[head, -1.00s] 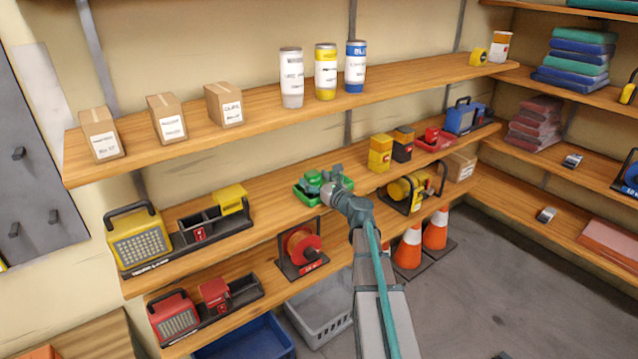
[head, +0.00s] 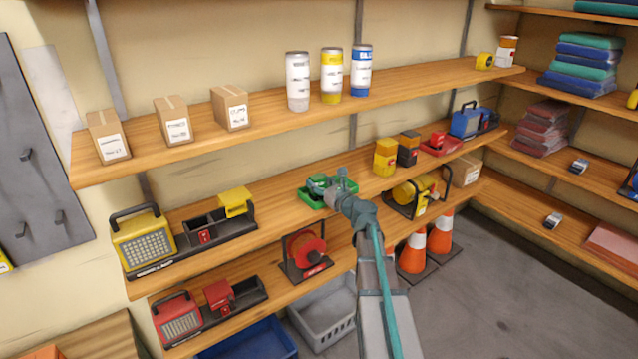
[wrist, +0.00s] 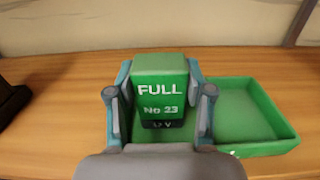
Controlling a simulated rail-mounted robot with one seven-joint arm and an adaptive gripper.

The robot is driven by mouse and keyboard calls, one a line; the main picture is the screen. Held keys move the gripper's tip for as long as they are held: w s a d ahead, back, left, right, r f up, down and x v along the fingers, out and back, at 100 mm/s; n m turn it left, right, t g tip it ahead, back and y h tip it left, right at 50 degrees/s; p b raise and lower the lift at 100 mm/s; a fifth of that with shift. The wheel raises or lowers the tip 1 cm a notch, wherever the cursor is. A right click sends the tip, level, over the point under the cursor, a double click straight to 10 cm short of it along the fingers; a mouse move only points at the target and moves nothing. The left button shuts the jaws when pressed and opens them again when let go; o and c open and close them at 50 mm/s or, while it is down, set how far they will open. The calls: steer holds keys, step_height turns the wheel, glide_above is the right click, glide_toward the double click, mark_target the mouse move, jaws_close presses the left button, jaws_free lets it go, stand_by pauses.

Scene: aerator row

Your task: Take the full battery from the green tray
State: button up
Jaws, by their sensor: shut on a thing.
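The full battery (wrist: 160,90) is a green block with a black lower part, labelled "FULL No 23". In the wrist view it stands upright between the two fingers of my gripper (wrist: 160,105), which is shut on it. The green tray (wrist: 262,112) lies on the wooden shelf, and its empty right part shows beside the gripper. The battery is at the left part of the tray; I cannot tell whether its bottom touches the tray. In the head view the battery (head: 317,183) and tray (head: 308,200) are on the middle shelf, partly hidden by my gripper (head: 330,188).
The upper shelf (head: 260,118) runs above with boxes and canisters. Bare shelf lies either side of the tray.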

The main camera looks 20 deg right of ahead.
steer(key=shift+r, duration=0.15)
steer(key=shift+r+p, duration=2.35)
steer(key=shift+r, duration=0.4)
steer(key=shift+s, duration=0.1)
steer(key=s+d, duration=0.2)
steer(key=s, duration=1.1)
steer(key=shift+s+d, duration=0.25)
steer(key=shift+d, duration=0.15)
